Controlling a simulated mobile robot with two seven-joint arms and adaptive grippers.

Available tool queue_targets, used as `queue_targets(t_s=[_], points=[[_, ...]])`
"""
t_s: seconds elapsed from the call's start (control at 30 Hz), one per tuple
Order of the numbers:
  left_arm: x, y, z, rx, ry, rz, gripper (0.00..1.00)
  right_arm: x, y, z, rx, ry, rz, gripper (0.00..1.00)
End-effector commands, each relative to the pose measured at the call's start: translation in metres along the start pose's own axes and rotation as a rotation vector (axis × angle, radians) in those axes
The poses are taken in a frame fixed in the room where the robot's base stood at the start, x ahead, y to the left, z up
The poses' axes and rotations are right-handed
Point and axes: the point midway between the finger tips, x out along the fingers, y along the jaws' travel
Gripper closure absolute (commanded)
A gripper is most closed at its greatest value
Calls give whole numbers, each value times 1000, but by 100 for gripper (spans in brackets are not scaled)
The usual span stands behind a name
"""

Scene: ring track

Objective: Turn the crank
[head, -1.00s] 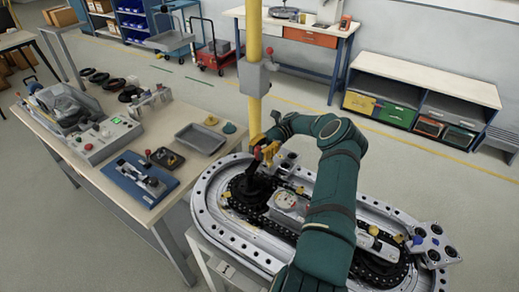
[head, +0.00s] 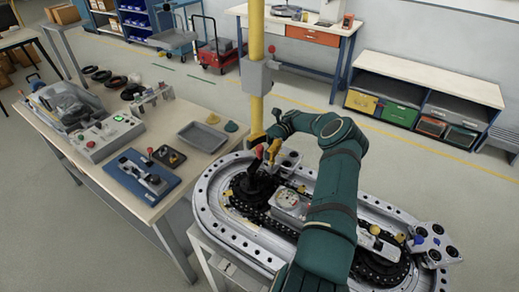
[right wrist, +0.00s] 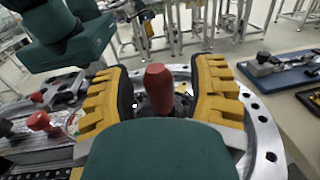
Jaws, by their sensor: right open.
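The crank (head: 254,178) is a black part with a red knob (head: 259,152), at the left end of the oval ring track (head: 206,205). My right gripper (head: 270,152) is at the knob in the head view, its yellow fingers just right of it. In the right wrist view the red knob (right wrist: 158,88) stands upright between the two spread yellow fingers (right wrist: 160,95), with gaps on both sides. The right gripper is open. My green forearm hides part of the track's middle. My left gripper is not in view.
A workbench (head: 110,185) with a blue fixture (head: 142,178), a grey tray (head: 202,137) and a control box (head: 107,138) stands left of the track. A yellow post (head: 256,50) with a grey box rises behind the crank. Open floor lies behind the track.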

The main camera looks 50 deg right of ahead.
Motion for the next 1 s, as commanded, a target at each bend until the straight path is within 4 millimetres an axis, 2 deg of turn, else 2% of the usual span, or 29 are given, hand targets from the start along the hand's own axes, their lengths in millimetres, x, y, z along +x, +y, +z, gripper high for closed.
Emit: queue_targets(t_s=[0.5, 0.7, 0.93, 0.97, 1.0], points=[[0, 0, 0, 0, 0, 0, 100, 0, 0, 83, -3, 0, 0, 44], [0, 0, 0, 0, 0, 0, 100, 1, -1, 96, -1, 0, 1, 44], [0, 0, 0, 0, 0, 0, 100, 1, -1, 97, 0, 0, 1, 44], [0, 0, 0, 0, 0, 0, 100, 1, -1, 97, 0, 0, 1, 41], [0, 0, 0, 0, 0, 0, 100, 1, -1, 97, 0, 1, 0, 55]])
